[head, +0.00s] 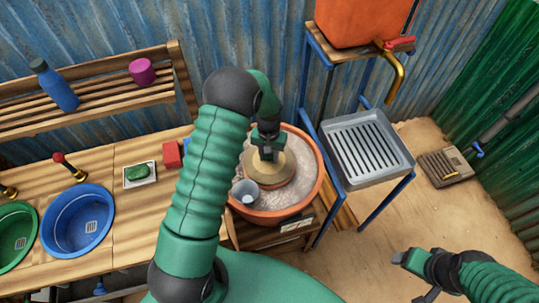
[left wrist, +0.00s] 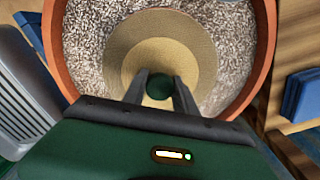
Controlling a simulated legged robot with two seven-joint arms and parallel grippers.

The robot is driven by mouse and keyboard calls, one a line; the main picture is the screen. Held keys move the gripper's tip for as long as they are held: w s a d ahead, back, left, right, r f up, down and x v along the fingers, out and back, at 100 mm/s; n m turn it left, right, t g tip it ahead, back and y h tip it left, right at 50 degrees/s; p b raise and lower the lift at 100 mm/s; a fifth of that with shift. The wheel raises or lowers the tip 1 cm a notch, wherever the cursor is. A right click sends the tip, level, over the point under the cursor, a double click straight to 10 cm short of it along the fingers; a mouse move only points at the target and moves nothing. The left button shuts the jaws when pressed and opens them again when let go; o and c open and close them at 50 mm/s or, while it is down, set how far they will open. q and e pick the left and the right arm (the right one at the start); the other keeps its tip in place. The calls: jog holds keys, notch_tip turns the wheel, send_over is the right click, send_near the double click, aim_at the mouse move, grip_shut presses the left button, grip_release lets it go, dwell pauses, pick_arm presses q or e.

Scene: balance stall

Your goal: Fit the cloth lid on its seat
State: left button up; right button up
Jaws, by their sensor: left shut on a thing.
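The cloth lid (head: 276,172) is a round tan disc with a green knob (left wrist: 158,87). My left gripper (head: 268,150) is shut on the knob from above. In the left wrist view the knob is between the two fingers and the lid (left wrist: 160,55) spreads below them. The lid is over the middle of a wide clay pot (head: 321,181) filled with pale grains. The lid covers its seat, and I cannot tell whether it rests on it or hangs just above. My right gripper (head: 416,276) is at the lower right, empty, fingers apart.
A grey cup (head: 245,192) stands on the grains beside the lid. Right of the pot is a metal stand with a slotted grey tray (head: 364,150) and an orange tank (head: 355,20) above. Left is a wooden counter with a blue basin (head: 77,221) and soap dish (head: 140,182).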

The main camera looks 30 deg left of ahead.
pick_arm(q)
jog(key=o, duration=1.3)
jog(key=shift+a, duration=0.1)
jog(key=shift+o, duration=0.3)
jog(key=o, duration=0.4)
jog(key=shift+r, duration=0.15)
jog(key=shift+r+p, duration=1.65)
jog(key=shift+r, duration=0.25)
jog(key=shift+r+p, duration=2.3)
jog(key=shift+r, duration=0.7)
